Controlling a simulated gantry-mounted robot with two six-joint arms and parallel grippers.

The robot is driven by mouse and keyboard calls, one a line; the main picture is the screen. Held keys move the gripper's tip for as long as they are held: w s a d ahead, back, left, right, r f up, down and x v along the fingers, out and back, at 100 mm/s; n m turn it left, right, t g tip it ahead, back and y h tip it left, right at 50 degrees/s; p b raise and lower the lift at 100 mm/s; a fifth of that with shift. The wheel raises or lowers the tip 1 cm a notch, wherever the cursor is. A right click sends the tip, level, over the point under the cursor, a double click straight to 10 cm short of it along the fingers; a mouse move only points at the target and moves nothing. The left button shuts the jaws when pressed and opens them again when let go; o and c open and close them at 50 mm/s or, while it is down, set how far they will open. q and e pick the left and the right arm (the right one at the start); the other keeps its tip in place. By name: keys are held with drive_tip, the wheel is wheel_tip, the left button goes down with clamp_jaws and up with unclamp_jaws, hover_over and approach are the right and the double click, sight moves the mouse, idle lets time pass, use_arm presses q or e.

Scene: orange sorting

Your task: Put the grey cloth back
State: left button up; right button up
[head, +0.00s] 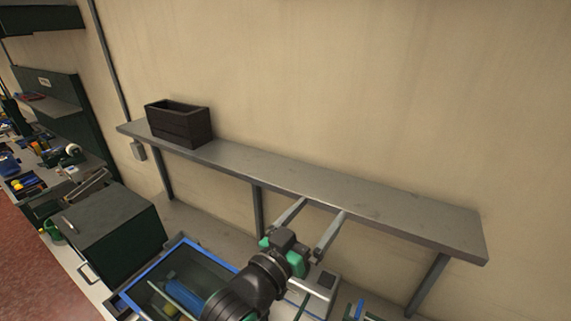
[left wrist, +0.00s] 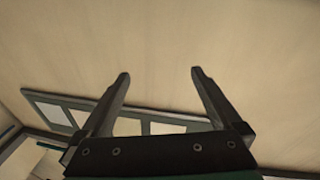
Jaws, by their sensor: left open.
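I see no grey cloth in either view. My left gripper (head: 324,205) is open, its two long fingers spread apart in front of the front edge of the grey wall shelf (head: 330,190). In the left wrist view, the left gripper (left wrist: 160,73) has nothing between its fingers, and plain wall shows beyond them. A dark open-topped box (head: 181,126) stands on the left end of the shelf; its inside is too dark to make out. My right gripper is not in view.
Below the shelf, a blue-rimmed bin (head: 149,290) holds a blue item and others. A dark green cabinet (head: 110,230) stands left of it. A small grey device (head: 327,280) lies under my left gripper. The shelf right of the box is bare.

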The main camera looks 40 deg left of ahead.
use_arm(q)
drive_tip(key=s+d+r+m+t+h, duration=0.1)
drive_tip(key=s+r, duration=0.3)
drive_tip(key=r, duration=0.5)
drive_tip(key=s+d+r+m+t+h, duration=0.1)
drive_tip(key=s+r+t, duration=0.3)
drive_tip(key=r, duration=0.5)
drive_tip(key=s+d+r+m+t+h, duration=0.1)
drive_tip(key=s+d+r+t, duration=0.2)
drive_tip(key=s+r, duration=0.3)
wheel_tip(320, 180, up, 4)
drive_tip(key=shift+s, duration=0.25)
